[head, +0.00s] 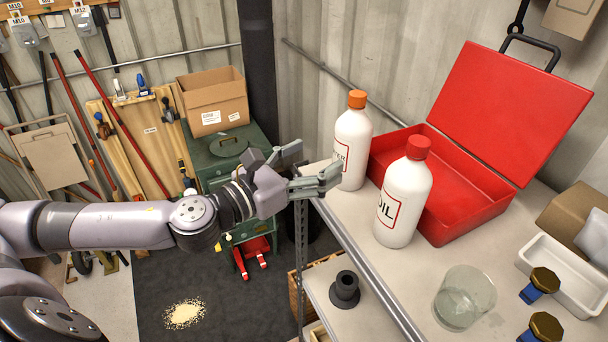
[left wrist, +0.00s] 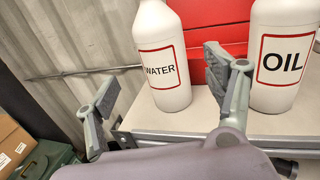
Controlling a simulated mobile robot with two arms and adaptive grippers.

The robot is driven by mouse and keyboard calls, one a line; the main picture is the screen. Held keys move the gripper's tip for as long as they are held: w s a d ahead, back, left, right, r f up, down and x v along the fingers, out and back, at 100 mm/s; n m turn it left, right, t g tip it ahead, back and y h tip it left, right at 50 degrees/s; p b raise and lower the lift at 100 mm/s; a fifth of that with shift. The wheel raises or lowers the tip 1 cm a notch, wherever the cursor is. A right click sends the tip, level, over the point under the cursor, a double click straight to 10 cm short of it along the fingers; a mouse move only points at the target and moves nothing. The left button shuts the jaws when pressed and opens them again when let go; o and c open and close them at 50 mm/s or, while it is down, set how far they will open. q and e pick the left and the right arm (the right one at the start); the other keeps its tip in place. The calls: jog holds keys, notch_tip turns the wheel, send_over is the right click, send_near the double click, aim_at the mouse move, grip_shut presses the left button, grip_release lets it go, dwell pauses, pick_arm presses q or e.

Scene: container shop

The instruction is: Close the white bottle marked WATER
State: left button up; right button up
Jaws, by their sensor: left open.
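The white WATER bottle (head: 353,145) stands upright on the shelf, with an orange cap (head: 357,99) on its top. I cannot tell whether the cap is tight. In the left wrist view the WATER bottle (left wrist: 158,35) shows its label, but its top is out of frame. My left gripper (head: 315,165) is open and empty, just left of the bottle's lower part, fingers pointing towards it. In the left wrist view the left gripper (left wrist: 160,75) has its fingers spread, with the bottle beyond the gap. My right gripper is not in view.
A white OIL bottle (head: 402,205) with a red cap stands to the right of the WATER bottle. An open red toolbox (head: 465,215) is behind them. A glass jar (head: 464,298) and a white tray (head: 565,275) stand nearer the right. The shelf's front edge is below the gripper.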

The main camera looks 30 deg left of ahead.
pick_arm(q)
jog(key=shift+b+v, duration=0.45)
jog(key=shift+v, duration=0.55)
jog(key=shift+d, duration=0.1)
